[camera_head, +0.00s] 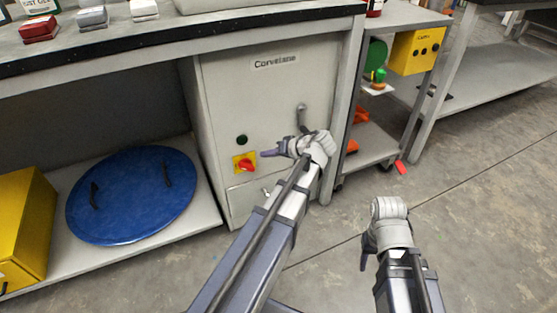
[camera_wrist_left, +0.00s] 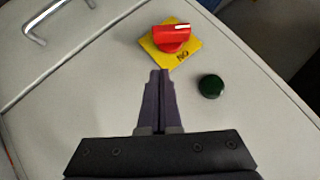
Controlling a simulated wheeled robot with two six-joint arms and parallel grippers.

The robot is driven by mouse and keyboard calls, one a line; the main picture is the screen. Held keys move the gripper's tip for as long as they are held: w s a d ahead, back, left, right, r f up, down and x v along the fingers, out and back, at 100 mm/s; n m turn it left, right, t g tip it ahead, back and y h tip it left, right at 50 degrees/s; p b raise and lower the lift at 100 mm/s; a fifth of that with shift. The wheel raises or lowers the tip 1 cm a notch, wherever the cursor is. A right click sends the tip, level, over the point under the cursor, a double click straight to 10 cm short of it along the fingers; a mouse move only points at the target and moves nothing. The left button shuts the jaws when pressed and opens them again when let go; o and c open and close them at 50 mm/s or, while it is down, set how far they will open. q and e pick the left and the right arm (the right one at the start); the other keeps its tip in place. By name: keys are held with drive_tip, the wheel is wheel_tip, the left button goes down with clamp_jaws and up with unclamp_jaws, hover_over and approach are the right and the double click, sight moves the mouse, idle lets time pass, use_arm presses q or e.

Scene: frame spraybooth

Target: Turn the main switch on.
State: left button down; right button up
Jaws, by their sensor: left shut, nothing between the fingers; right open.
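The main switch is a red rotary knob (camera_head: 246,165) on a yellow plate on the front of the grey cabinet (camera_head: 270,95). In the left wrist view the red knob (camera_wrist_left: 171,39) has a white mark at its right end. Lettering that seems to read ON, upside down, is on the yellow plate (camera_wrist_left: 182,57) below the knob, and the mark does not point at it. My left gripper (camera_head: 264,153) is shut and empty, just right of the switch. Its fingertips (camera_wrist_left: 160,73) appear close to the plate's edge. My right gripper (camera_head: 367,252) is open above the floor.
A dark green round button (camera_head: 242,140) sits above the switch; it also shows in the wrist view (camera_wrist_left: 211,86). A cabinet handle (camera_head: 301,115) is near my left wrist. The worktop (camera_head: 180,37) overhangs. A blue lid (camera_head: 132,196) lies on the lower shelf. Open floor is at right.

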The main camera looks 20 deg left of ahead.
sight(252, 165)
use_arm(q)
drive_tip(key=shift+s+a+f+b, duration=0.25)
drive_tip(key=shift+a+f+b, duration=0.25)
drive_tip(key=shift+f, duration=0.15)
drive_tip(key=shift+s+a+f+b, duration=0.35)
drive_tip(key=shift+f+b, duration=0.2)
drive_tip(key=shift+f, duration=0.15)
drive_tip(key=shift+s+a+f+b, duration=0.2)
drive_tip(key=shift+a+f+b, duration=0.3)
drive_tip(key=shift+f, duration=0.15)
drive_tip(key=shift+w+d+f+b, duration=0.2)
drive_tip(key=shift+f+b, duration=0.4)
drive_tip(key=shift+s+f+b, duration=0.1)
drive_tip(key=shift+f+b, duration=1.15)
drive_tip(key=shift+r, duration=0.1)
idle(0.8)
